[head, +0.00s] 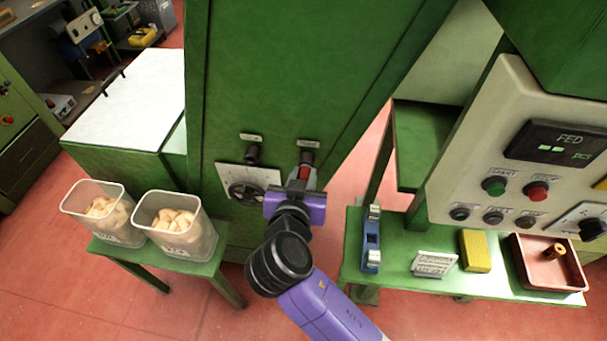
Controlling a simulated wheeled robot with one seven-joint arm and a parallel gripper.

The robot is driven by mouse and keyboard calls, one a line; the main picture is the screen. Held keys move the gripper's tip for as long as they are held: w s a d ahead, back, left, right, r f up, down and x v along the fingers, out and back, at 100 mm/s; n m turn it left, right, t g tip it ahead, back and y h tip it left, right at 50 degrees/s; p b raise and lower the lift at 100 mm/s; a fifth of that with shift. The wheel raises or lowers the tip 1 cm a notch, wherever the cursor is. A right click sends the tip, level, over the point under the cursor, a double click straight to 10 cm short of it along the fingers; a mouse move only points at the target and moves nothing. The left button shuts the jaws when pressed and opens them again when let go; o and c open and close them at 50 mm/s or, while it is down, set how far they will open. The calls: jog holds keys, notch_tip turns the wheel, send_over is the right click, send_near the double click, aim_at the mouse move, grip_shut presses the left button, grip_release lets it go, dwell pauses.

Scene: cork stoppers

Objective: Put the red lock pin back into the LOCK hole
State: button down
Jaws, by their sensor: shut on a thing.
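The green machine front (290,60) has two dark round fittings under small pale labels, too small to read. The left fitting (252,153) is clear. My purple gripper (303,174) is just below the right fitting (307,157) and shut on the red lock pin (304,171), of which only a little red shows between the fingers. The pin's tip is hidden, so I cannot tell whether it is in a hole or only close to one. I cannot tell which fitting is marked LOCK.
A dial plate (233,176) with a black knob sits left of my gripper. Two tubs of corks (93,222) stand on a low green bench. At right, a green shelf (400,282) holds a blue tool (371,240), a yellow block (474,251) and a red tray (524,272).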

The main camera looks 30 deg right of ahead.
jog(key=shift+s+a, duration=0.35)
jog(key=shift+s, duration=0.1)
jog(key=shift+s+a, duration=0.7)
jog(key=shift+s, duration=0.25)
jog(key=shift+s+a, duration=0.7)
jog(key=shift+s, duration=0.25)
jog(key=s+a, duration=0.2)
jog(key=s, duration=0.1)
jog(key=shift+s+a, duration=0.1)
jog(key=shift+a, duration=0.1)
